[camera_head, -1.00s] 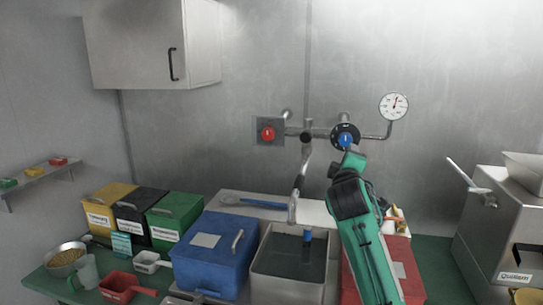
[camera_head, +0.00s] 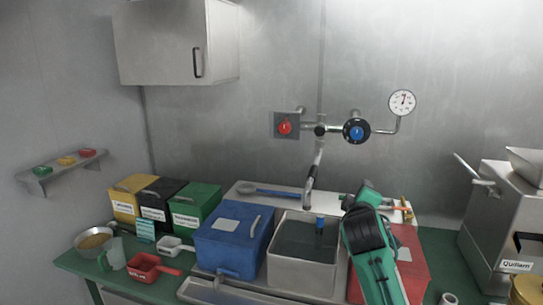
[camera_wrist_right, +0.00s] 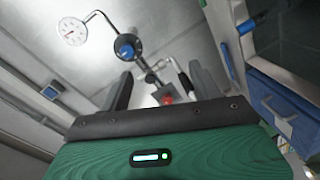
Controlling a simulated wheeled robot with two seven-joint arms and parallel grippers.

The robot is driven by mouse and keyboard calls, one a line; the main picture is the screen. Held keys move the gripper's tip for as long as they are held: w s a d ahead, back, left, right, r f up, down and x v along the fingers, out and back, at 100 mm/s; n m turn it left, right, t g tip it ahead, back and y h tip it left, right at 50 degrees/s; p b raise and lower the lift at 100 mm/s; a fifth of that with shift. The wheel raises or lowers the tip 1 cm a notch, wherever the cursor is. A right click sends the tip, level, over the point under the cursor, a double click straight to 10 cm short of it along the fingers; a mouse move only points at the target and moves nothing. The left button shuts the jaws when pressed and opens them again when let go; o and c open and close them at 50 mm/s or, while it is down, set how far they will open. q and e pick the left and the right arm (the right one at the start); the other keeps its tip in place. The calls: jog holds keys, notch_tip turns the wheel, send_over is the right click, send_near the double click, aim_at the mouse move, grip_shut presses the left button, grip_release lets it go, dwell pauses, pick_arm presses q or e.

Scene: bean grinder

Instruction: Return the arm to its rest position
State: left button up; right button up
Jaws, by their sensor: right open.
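In the head view the blue knob (camera_head: 357,131) and red knob (camera_head: 285,128) are on the wall pipes, apart from the gripper. My left gripper is out of view.
A water-filled sink (camera_head: 300,285) stands left of my right arm, with a blue box (camera_head: 232,240) beside it. A metal machine (camera_head: 500,225) stands at the right. Scoops and small bins crowd the left of the green table. A cabinet (camera_head: 160,45) hangs above.

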jog(key=s+f+m+g+y, duration=0.1)
jog(key=s+f+m+g, duration=0.15)
jog(key=s+f, duration=0.9)
jog(key=s+f+m+g+y, duration=0.15)
jog(key=s+f+g, duration=0.25)
jog(key=s+f, duration=0.7)
jog(key=s+f+m+g+y, duration=0.15)
jog(key=s+f, duration=0.25)
jog(key=s, duration=0.4)
jog(key=s+f+m+g, duration=0.2)
jog(key=s+f, duration=0.3)
jog(key=s, duration=0.3)
jog(key=s+f+m+g, duration=0.15)
jog(key=s+f, duration=0.25)
jog(key=s, duration=0.5)
notch_tip(320, 180, down, 31)
jog(key=g, duration=0.2)
jog(key=s+d+f, duration=0.1)
jog(key=s+f, duration=0.8)
jog(key=f, duration=0.1)
jog(key=s+d+f+g, duration=0.1)
jog(key=s+d+f, duration=0.1)
jog(key=s+f, duration=0.7)
jog(key=shift+s+d+f+n, duration=0.3)
jog(key=shift+f+n, duration=0.05)
jog(key=shift+n, duration=0.05)
